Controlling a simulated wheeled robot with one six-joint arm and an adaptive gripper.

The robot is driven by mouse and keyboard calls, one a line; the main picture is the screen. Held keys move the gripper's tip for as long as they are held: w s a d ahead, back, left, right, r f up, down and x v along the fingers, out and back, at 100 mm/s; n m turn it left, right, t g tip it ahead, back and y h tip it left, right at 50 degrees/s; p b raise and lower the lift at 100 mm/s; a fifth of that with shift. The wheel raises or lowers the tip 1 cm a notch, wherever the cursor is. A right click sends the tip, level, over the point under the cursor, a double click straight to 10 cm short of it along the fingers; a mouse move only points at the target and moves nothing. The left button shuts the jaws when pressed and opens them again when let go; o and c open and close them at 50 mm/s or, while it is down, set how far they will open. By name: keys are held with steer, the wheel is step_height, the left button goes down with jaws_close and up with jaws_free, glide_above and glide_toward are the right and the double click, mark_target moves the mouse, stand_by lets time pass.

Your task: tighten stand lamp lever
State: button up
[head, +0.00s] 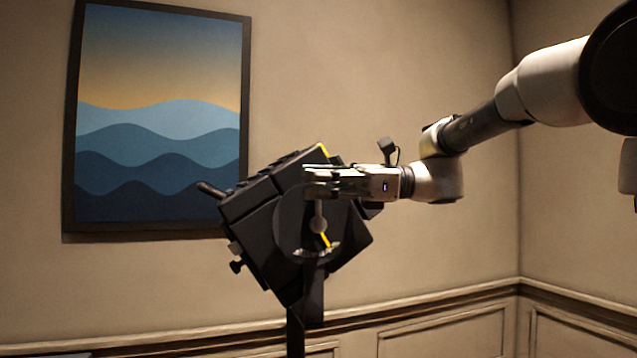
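The stand lamp (265,235) is a black boxy head, tilted on a dark upright stand (296,335). On its near side is a round dark plate with a pale scale along its lower edge and a yellow pointer (325,240). A short grey lever (319,209) rises from a rounded hub just above the pointer. My gripper (318,181) reaches in from the right, level, with its fingers at the upper end of the lever. The fingers overlap the lever's top and hide it. I cannot tell whether they are closed on it.
A framed picture of blue waves (160,120) hangs on the wall behind, left of the lamp. Dark knobs (237,266) stick out from the lamp's left side. A wall corner and panelling (445,338) lie to the right. The space below my arm looks clear.

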mark_target(276, 219)
jaws_close()
steer(key=shift+a, duration=0.1)
steer(key=a+h, duration=0.1)
steer(key=h, duration=0.1)
steer(key=s+a+f+h, duration=0.1)
steer(key=a+h, duration=0.1)
steer(key=h, duration=0.1)
steer(key=a+n+t+h, duration=0.1)
steer(key=h, duration=0.1)
steer(key=shift+s+a+f, duration=0.2)
steer(key=shift+a, duration=0.05)
steer(key=h, duration=0.1)
steer(key=a+f+h, duration=0.1)
steer(key=h, duration=0.1)
steer(key=a+f+t+h, duration=0.1)
steer(key=shift+s+f+n+h, duration=0.15)
steer(key=shift+s+n+h, duration=0.15)
steer(key=h, duration=0.1)
steer(key=f+t+h, duration=0.1)
steer(key=shift+a+f+h, duration=0.25)
steer(key=shift+f+h, duration=0.45)
steer(key=shift+h, duration=0.2)
steer(key=shift+f, duration=0.1)
